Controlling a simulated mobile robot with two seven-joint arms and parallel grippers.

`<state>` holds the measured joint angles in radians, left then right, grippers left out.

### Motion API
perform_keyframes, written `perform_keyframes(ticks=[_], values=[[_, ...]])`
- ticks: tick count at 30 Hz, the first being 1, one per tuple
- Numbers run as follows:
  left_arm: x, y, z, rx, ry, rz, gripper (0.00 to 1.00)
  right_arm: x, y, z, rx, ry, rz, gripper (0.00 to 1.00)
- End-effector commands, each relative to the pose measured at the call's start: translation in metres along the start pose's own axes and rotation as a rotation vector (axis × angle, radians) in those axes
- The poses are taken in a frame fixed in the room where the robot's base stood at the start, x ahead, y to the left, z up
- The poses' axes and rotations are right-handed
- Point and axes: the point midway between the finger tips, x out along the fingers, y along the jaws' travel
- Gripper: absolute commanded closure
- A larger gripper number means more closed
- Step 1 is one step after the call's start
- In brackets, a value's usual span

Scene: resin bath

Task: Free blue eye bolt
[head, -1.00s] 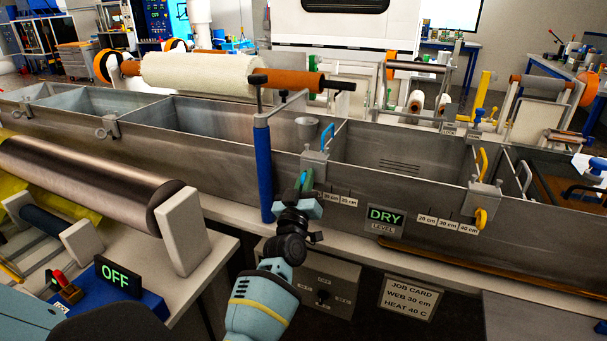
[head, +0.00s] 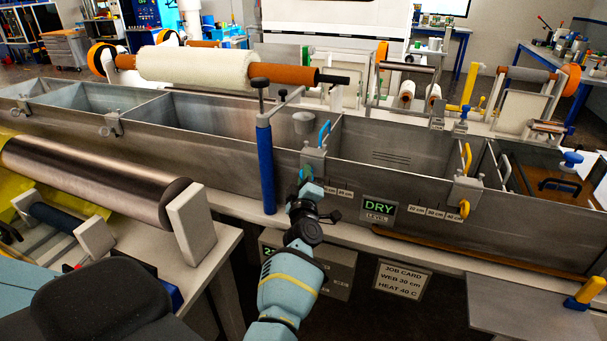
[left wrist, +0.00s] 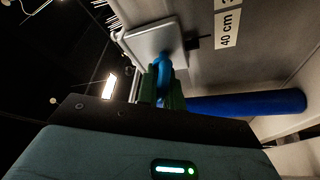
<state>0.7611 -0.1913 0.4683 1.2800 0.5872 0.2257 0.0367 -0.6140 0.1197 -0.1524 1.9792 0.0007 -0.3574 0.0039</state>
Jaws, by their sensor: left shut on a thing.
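The blue eye bolt (left wrist: 163,72) shows as a blue ring under a grey clamp block in the left wrist view. The clamp block (head: 314,160) sits on the front wall of the steel bath, with a blue handle (head: 325,133) standing up on it. My left gripper (head: 306,175) reaches up to the block's front. In the left wrist view its green fingers (left wrist: 161,90) are shut on the ring, which is still at the block. In the head view the ring is mostly hidden by my gripper. My right gripper is not in view.
A blue post (head: 266,165) stands close left of my left gripper. A similar clamp with a yellow handle (head: 467,156) and yellow ring (head: 463,208) is to the right. A large metal roller (head: 95,175) lies at the left. The DRY sign (head: 378,209) is on the bath wall.

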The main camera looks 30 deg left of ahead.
Motion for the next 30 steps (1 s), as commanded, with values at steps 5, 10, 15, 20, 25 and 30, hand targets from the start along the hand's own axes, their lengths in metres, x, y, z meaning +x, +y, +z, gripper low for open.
perform_keyframes(ticks=[5, 10, 15, 20, 25, 30], values=[[-0.0001, -0.0001, 0.0004, -0.011, 0.000, -0.004, 1.00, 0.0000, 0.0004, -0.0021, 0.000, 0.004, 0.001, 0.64], [-0.0002, -0.0004, 0.0005, -0.010, -0.001, -0.004, 1.00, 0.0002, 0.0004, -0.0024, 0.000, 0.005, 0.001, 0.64], [-0.0001, -0.0004, 0.0005, -0.010, -0.001, -0.004, 0.85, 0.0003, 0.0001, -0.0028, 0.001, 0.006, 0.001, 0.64], [-0.0001, -0.0003, 0.0004, -0.009, 0.000, -0.004, 0.70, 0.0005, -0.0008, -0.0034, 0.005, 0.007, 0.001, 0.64], [0.0000, -0.0002, 0.0002, -0.009, 0.000, -0.004, 0.70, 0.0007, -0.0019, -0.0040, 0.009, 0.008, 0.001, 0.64], [-0.0003, -0.0004, 0.0005, -0.008, 0.000, -0.004, 0.70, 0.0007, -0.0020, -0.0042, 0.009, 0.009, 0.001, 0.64]])
